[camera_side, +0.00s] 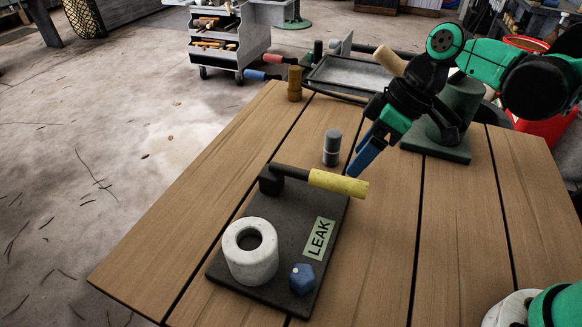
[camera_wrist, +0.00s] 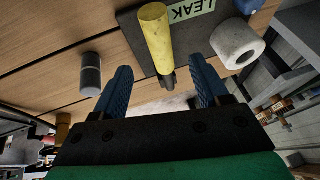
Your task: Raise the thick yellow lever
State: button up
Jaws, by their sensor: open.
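The thick yellow lever (camera_side: 338,183) lies roughly level on a dark arm from a pivot block (camera_side: 270,179) at the back of a black base plate (camera_side: 283,227). A green label reading LEAK (camera_side: 319,239) is on the plate. My gripper (camera_side: 360,170) is behind the lever's yellow end, pointing down. In the wrist view the yellow lever (camera_wrist: 155,35) lies ahead between my two blue fingers (camera_wrist: 162,82), which are spread apart and empty. Whether a finger touches the lever cannot be told.
The plate also carries a white ring (camera_side: 250,252) and a blue knob (camera_side: 302,279). A grey cylinder (camera_side: 332,148) stands just behind the plate, near my gripper. A wooden peg (camera_side: 294,83) and a grey tray (camera_side: 349,76) are farther back. The table's right side is mostly clear.

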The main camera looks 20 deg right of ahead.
aim_at(343, 177)
jog(key=shift+x, duration=2.85)
jog(key=shift+r, duration=0.1)
grip_shut()
